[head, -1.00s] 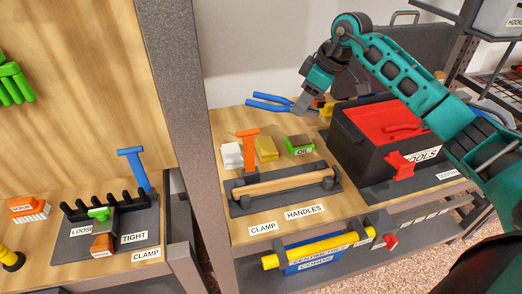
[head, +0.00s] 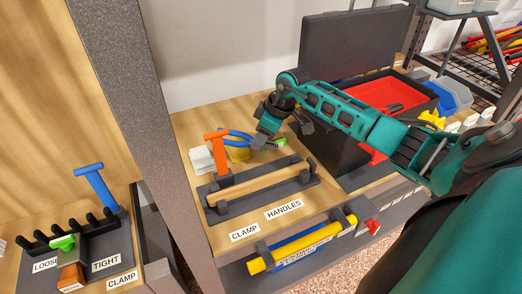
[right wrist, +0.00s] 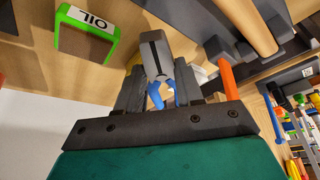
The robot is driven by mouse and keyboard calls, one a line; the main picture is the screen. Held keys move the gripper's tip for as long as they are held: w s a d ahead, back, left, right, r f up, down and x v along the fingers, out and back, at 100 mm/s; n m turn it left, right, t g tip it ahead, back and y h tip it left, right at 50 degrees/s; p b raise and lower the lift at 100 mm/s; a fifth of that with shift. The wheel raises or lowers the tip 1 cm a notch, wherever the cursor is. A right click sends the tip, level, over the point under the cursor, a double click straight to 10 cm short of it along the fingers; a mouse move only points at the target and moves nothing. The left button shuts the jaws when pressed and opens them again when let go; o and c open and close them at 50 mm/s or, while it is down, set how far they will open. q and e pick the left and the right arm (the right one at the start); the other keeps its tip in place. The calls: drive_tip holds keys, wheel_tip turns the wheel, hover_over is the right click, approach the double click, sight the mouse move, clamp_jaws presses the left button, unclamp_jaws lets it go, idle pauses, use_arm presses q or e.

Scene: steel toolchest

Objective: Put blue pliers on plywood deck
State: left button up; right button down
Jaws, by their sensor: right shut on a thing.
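The blue pliers (head: 232,134) have blue handles and a grey head. My right gripper (head: 272,132) is shut on them, with the handles pointing left in the head view. In the right wrist view the right gripper (right wrist: 158,78) has the grey head of the pliers (right wrist: 153,52) between its fingers. The plywood deck (head: 222,229) is the pale wooden top below. The pliers are over its back part, near a yellow block; I cannot tell whether they touch anything. My left gripper is not in view.
A green OIL block (right wrist: 85,35) is close to the right gripper. An orange T-handle (head: 221,160), a white block (head: 201,160) and a rack with a wooden bar (head: 258,187) occupy the deck. A black toolchest with a red tray (head: 375,93) stands right.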

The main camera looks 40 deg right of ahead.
drive_tip(key=shift+f+b, duration=0.35)
drive_tip(key=shift+f, duration=2)
drive_tip(key=c, duration=0.7)
unclamp_jaws()
drive_tip(key=shift+r, duration=0.1)
drive_tip(key=shift+d+r, duration=0.1)
drive_tip(key=shift+r, duration=0.15)
drive_tip(key=p+v, duration=0.1)
drive_tip(key=v, duration=1)
drive_tip(key=shift+s+r+p, duration=0.1)
drive_tip(key=shift+r+p, duration=0.1)
drive_tip(key=shift+p, duration=0.15)
drive_tip(key=shift+s, duration=0.1)
